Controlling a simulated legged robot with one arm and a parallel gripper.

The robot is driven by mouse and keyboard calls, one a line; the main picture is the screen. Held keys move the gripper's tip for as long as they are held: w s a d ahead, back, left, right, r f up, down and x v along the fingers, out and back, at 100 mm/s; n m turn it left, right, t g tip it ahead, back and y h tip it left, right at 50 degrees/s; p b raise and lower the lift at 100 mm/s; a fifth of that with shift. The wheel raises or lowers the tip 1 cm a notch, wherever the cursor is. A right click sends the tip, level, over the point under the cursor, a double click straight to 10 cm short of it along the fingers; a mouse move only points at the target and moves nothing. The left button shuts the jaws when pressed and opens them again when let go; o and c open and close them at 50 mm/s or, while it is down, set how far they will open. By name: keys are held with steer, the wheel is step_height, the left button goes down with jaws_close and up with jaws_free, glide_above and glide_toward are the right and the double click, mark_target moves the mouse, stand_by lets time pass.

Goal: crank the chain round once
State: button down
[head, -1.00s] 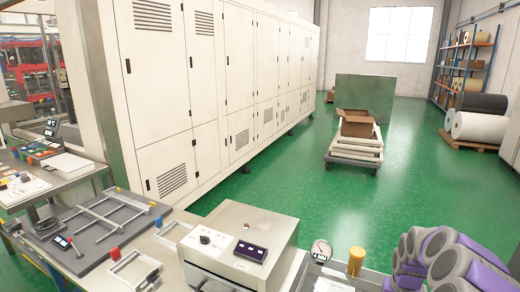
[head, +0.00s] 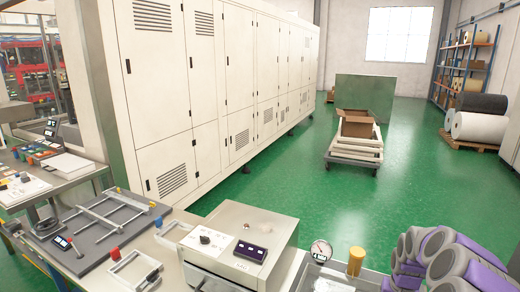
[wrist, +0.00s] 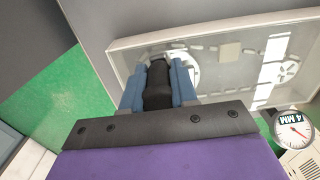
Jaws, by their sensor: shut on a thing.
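In the wrist view my gripper (wrist: 159,78) has its two blue fingers closed on the sides of a black crank handle (wrist: 158,92). Behind the handle is a shallow pale housing (wrist: 120,50) that shows the chain run (wrist: 210,46). A round sprocket (wrist: 289,68) sits at the right end of the housing. Another round part is at the handle, partly hidden by the fingers. The crank arm under the handle is hidden. The head view does not show my gripper or the crank; only my purple and grey arm links show at its lower right.
A dial gauge marked 4 MM (wrist: 293,130) stands right of the housing; a gauge (head: 321,250) and yellow cylinder (head: 356,261) show on the bench. A control box (head: 240,245) and grey frame plate (head: 100,230) lie left. Green floor (head: 280,185) is open beyond, with a cart (head: 354,150).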

steer(key=shift+w+a, duration=0.55)
steer(key=shift+a, duration=0.35)
steer(key=c, duration=0.7)
jaws_free()
steer(key=shift+a, duration=0.1)
steer(key=shift+p, duration=0.3)
step_height(320, 180, up, 6)
steer(key=p, duration=0.2)
steer(key=shift+o, duration=0.2)
steer(key=o, duration=0.5)
